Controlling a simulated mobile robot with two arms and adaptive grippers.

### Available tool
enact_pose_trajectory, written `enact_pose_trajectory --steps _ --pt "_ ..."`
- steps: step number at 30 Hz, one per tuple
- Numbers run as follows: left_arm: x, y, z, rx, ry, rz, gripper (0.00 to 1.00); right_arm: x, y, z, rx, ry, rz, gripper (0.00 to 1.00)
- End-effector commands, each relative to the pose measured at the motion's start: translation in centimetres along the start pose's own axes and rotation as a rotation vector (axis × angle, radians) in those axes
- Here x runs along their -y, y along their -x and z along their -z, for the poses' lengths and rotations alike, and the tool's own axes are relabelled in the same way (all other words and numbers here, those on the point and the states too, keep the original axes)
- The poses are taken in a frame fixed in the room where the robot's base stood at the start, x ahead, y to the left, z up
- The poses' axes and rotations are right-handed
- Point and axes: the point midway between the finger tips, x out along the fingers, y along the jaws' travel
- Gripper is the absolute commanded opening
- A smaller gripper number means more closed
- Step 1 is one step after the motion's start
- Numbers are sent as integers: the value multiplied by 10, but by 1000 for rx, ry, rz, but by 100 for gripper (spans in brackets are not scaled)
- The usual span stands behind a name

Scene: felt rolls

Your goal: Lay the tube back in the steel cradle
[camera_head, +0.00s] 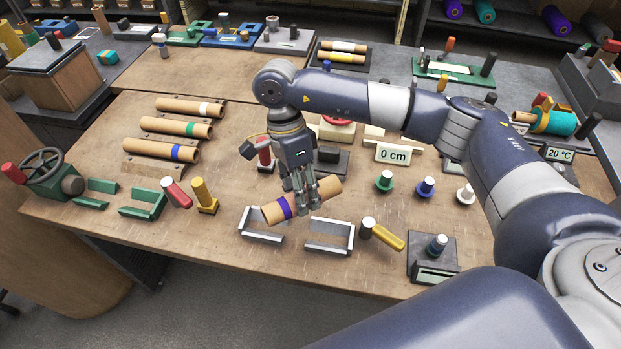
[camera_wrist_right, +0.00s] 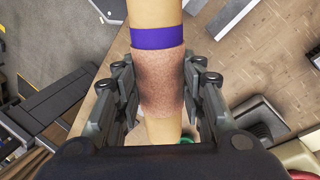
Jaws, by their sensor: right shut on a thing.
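The tube (camera_head: 328,188) is tan cardboard with a purple band near its left end. My right gripper (camera_head: 303,203) is shut on it around the middle, and the tube lies crosswise under the fingers, its right end angled toward the back. In the right wrist view the tube (camera_wrist_right: 158,14) runs up the picture between both fingers, with a brownish wrap below the purple band. The steel cradle (camera_head: 330,248) is a pair of pale metal brackets on the table. The tube appears above and slightly behind them; the exact height cannot be told. My left gripper is out of view.
A green cradle (camera_head: 143,204) stands to the left, with red (camera_head: 176,193) and yellow (camera_head: 204,196) handled pieces beside it. A yellow-handled piece (camera_head: 388,237) lies right of the steel cradle. Three banded tubes (camera_head: 160,150) rest on a rack behind left.

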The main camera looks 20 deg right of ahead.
Motion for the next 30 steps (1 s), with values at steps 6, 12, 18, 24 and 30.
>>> enact_pose_trajectory --steps 6,12,18,24,30 --pt "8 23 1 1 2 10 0 11 -17 -8 152 -440 -58 0" --pt "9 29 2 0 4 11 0 18 -27 -11 233 -642 -80 0" --pt "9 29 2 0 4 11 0 20 -30 -12 250 -680 -83 0" --pt "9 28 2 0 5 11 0 20 -30 -12 248 -678 -82 0" --pt "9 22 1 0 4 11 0 20 -32 -11 246 -677 -83 0"
